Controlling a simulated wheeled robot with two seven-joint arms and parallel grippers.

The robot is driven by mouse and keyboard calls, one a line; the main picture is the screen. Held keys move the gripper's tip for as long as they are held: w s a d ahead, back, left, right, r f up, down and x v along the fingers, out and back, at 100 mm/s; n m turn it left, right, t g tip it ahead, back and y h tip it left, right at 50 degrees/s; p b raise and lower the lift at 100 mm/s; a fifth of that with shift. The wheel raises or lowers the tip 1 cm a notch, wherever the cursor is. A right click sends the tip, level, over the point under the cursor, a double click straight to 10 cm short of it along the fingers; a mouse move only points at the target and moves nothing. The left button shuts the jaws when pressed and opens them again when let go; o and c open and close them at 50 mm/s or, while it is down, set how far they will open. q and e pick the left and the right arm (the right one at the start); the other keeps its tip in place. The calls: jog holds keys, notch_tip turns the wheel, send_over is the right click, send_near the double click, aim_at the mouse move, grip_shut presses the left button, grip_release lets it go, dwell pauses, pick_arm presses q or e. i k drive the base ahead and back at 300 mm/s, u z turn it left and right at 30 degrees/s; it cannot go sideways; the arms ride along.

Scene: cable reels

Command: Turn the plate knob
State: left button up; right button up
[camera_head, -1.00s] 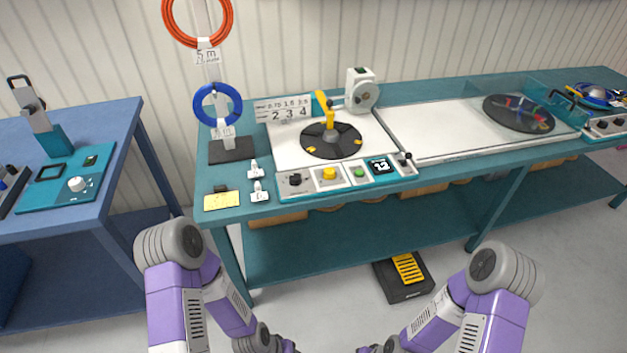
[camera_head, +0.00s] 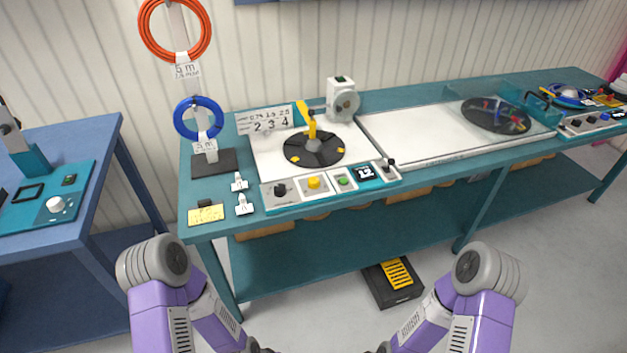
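A control panel (camera_head: 328,188) runs along the front of the teal bench. It has a black knob (camera_head: 280,190), a yellow button (camera_head: 313,183), a green button (camera_head: 343,181), a display reading 12 (camera_head: 366,172) and a small black lever (camera_head: 389,166). Behind it a black round plate (camera_head: 314,150) with a yellow arm (camera_head: 312,125) lies on a white board. A white knob (camera_head: 56,204) sits on a teal device on the blue table at left. I cannot tell which knob is the plate knob. Both my forearms reach below the picture; neither gripper shows, and nothing of mine touches the bench.
Blue (camera_head: 198,118) and orange (camera_head: 175,30) cable rings hang at the bench's left end. White tags and a yellow card (camera_head: 206,215) lie near its front left corner. A clear-covered reel (camera_head: 496,115) is at right. A black and yellow pedal (camera_head: 393,281) stands on the floor.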

aim_at(314, 182)
jog(key=z, duration=1.1)
jog(key=i, duration=0.45)
jog(key=u, duration=1.2)
